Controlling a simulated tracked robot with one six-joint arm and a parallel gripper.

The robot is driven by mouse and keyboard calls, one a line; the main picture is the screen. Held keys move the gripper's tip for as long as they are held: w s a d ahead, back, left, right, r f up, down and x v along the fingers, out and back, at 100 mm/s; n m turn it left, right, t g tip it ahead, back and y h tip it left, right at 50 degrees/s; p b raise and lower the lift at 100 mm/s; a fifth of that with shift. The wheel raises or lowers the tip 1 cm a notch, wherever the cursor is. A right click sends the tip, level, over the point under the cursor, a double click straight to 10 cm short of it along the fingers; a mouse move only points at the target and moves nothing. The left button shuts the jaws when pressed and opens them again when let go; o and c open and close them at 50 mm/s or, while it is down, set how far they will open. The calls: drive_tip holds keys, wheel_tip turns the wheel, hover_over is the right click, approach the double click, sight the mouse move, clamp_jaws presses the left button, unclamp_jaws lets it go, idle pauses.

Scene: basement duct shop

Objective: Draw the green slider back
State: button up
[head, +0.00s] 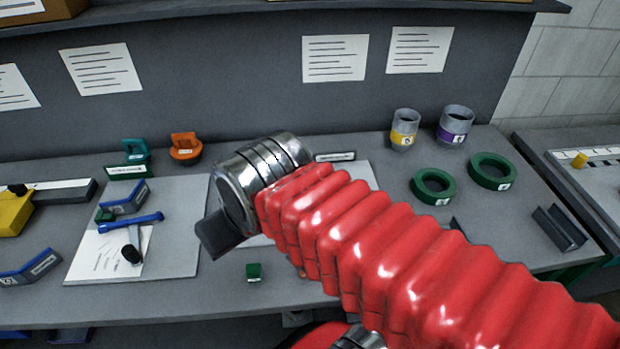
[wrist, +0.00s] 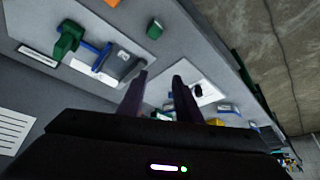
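In the wrist view a green block-shaped part (wrist: 70,38) sits at one end of a blue bar (wrist: 95,48) on a pale board (wrist: 145,42); it looks like the green slider. A grey-blue block (wrist: 122,65) is at the bar's other end. In the head view my arm hides this part, and only pieces of the board (head: 357,172) show. My gripper (wrist: 160,82) has its two dark fingers apart with nothing between them. It is above the bench, apart from the green part. It also shows in the head view (head: 215,237).
A loose green cube (head: 253,272) lies near the bench's front edge. The left board (head: 187,240) carries a blue bar (head: 130,223) and paper. A green clamp (head: 135,152) and an orange one (head: 186,147) stand behind. Green rings (head: 433,202) and cups (head: 404,130) are at right.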

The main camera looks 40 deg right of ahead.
drive_tip(key=shift+o, duration=0.9)
drive_tip(key=shift+w+d, duration=0.15)
drive_tip(key=shift+d, duration=0.1)
drive_tip(key=w+d+m+g+h, duration=0.1)
drive_tip(key=w+d+m, duration=0.1)
drive_tip(key=d, duration=1)
drive_tip(key=w+d+m+g+h, duration=0.1)
drive_tip(key=d+m, duration=0.4)
drive_tip(key=d, duration=0.6)
drive_tip(key=shift+w+d+f+h, duration=0.3)
drive_tip(key=shift+w+d+f, duration=0.15)
drive_tip(key=shift+w, duration=0.35)
drive_tip(key=shift+a, duration=0.1)
drive_tip(key=x, duration=1.4)
drive_tip(key=shift+r, duration=0.1)
drive_tip(key=shift+c, duration=0.5)
